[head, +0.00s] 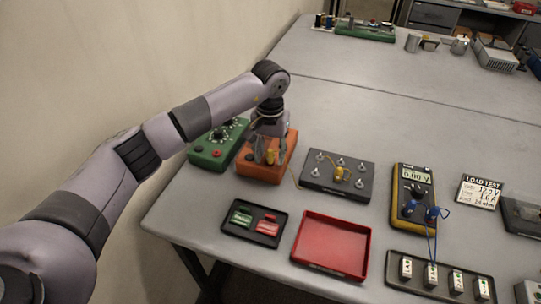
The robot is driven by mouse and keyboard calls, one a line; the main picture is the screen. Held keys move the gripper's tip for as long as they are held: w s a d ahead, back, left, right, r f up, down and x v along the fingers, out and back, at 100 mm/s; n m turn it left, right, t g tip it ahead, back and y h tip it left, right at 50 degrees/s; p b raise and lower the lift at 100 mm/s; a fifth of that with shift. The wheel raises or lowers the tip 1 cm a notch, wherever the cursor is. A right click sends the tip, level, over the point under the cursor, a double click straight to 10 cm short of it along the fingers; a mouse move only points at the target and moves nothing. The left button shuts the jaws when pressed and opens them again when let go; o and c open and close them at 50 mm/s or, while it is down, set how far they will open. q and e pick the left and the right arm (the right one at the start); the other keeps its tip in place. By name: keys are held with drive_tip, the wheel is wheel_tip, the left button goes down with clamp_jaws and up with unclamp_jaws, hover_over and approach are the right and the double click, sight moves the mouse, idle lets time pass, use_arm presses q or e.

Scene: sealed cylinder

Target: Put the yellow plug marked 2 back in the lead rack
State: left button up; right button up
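My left gripper (268,148) points down over the orange box (262,172). A small yellow plug (270,156) shows at its fingertips; I cannot tell whether the fingers grip it. A second yellow plug (341,172) is on the dark terminal box (318,178) with several metal posts. A thin yellow lead runs between the two boxes. The marks on the plugs are too small to read. No rack is clearly identifiable as the lead rack; a black tray with several white, numbered-looking blocks (405,267) lies at the front right. My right gripper is not in view.
A green box with knobs (211,153) stands close left of the orange box. In front are a black tray (233,228) and an empty red tray (332,242). A yellow meter (414,178) with blue plugs and leads stands right.

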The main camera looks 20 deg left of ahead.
sight(270, 150)
use_arm(q)
drive_tip(key=shift+b, duration=0.7)
idle(0.5)
clamp_jaws()
idle(0.6)
drive_tip(key=shift+r, duration=0.2)
drive_tip(key=shift+r+p, duration=1.35)
drive_tip(key=shift+r, duration=1.45)
